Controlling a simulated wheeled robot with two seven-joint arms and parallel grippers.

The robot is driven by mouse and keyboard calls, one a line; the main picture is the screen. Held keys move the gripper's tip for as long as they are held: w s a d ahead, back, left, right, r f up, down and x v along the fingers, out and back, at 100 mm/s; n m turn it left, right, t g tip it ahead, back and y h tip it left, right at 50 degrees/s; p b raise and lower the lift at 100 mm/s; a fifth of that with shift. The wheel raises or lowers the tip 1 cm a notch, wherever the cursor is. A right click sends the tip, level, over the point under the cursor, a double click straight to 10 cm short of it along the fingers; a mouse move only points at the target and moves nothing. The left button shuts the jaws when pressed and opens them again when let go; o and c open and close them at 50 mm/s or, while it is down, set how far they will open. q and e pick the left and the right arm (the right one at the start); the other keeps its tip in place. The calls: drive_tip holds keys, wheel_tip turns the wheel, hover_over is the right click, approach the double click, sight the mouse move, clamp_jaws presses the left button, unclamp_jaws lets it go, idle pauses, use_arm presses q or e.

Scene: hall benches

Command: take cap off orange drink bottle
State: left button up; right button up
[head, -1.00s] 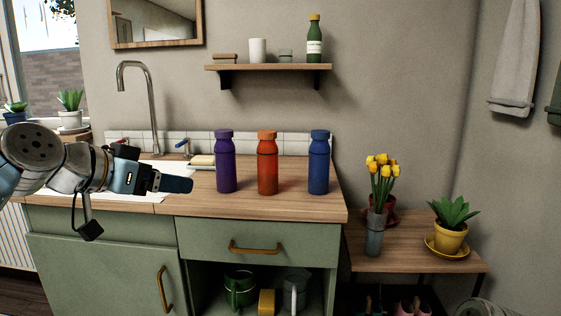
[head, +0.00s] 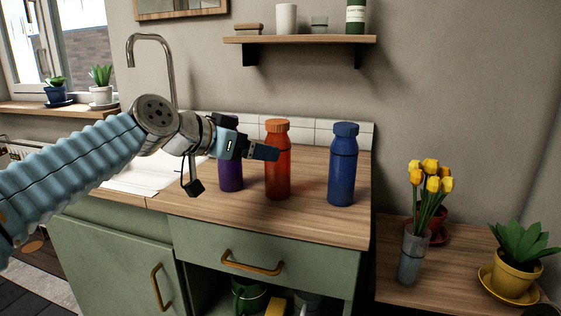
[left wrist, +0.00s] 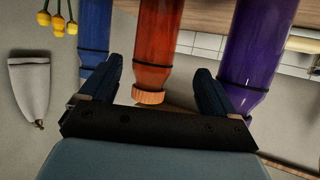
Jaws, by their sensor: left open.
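The orange drink bottle (head: 277,170) stands upright on the wooden counter, between a purple bottle (head: 231,175) and a blue bottle (head: 343,168). Its ribbed orange cap (head: 277,125) is on. My left gripper (head: 265,152) is at the upper part of the orange bottle in the head view, in front of its left side. In the left wrist view, which is upside down, the left gripper (left wrist: 150,88) is open, with one finger on each side of the orange cap (left wrist: 148,97). I see no contact with the cap. The top of the purple bottle is hidden behind my left gripper. My right gripper is not in view.
The purple and blue bottles stand close on either side. A sink (head: 150,172) with a tall tap (head: 152,58) is at the left. A wall shelf (head: 300,40) hangs above. A vase of yellow tulips (head: 413,255) and a potted plant (head: 518,275) stand on a lower table at right.

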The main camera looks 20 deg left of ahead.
sight(278, 174)
use_arm(q)
drive_tip(key=x, duration=0.3)
drive_tip(key=p+x, duration=0.1)
drive_tip(key=x, duration=0.3)
drive_tip(key=shift+s+d+f, duration=0.15)
drive_tip(key=shift+d, duration=0.2)
drive_tip(key=shift+c, duration=0.2)
drive_tip(key=c, duration=1.1)
drive_tip(key=shift+c, duration=0.2)
